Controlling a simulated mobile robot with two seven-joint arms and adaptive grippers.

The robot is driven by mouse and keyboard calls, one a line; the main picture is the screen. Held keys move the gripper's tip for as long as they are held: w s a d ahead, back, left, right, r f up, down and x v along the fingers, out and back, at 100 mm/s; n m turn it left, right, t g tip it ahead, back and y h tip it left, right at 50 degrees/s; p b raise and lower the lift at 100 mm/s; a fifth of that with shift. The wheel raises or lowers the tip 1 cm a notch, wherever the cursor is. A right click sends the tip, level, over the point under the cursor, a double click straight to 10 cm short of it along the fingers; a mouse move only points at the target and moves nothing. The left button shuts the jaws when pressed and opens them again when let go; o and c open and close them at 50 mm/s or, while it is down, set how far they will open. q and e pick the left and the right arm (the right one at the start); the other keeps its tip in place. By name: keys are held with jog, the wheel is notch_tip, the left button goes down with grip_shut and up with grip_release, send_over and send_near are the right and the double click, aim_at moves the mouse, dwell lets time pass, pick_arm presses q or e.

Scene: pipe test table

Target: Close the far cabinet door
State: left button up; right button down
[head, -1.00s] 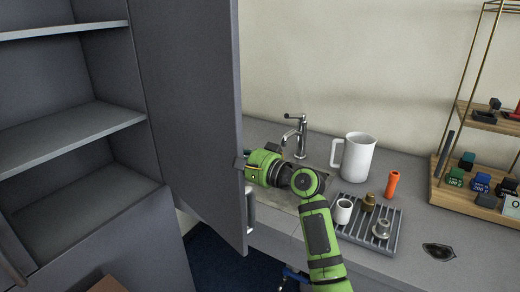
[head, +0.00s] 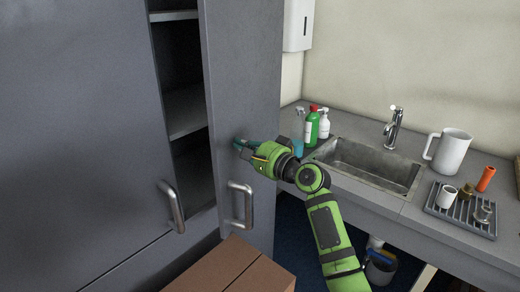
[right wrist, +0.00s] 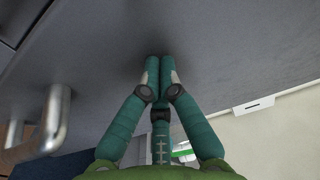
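The far cabinet door (head: 242,95) is a tall grey panel in the head view. It stands partly open, with dark shelves (head: 185,110) showing in the gap to its left. Its metal bar handle (head: 240,203) is low on the panel and also shows at the left of the right wrist view (right wrist: 55,118). My right gripper (head: 240,146) is at the outer face of the door, above the handle. In the right wrist view its teal fingers (right wrist: 159,62) are together with nothing between them, tips at or very near the panel. My left gripper is out of view.
The near cabinet door (head: 80,140) stands at the left with its own handle (head: 172,206). A cardboard box (head: 230,270) is below the far door. A counter with a sink (head: 368,165), bottles (head: 312,128), a white pitcher (head: 449,150) and a drying rack (head: 462,212) is at the right.

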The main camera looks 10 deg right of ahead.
pick_arm(q)
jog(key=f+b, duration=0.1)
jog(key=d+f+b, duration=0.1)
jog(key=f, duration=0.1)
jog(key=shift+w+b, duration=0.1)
jog(key=shift+b, duration=0.25)
pick_arm(e)
jog(key=w+a+h, duration=0.1)
jog(key=w+a, duration=0.6)
jog(key=a, duration=0.3)
jog(key=shift+w+m+t, duration=0.4)
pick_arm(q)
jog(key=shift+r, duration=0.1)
pick_arm(e)
jog(key=shift+d, duration=0.15)
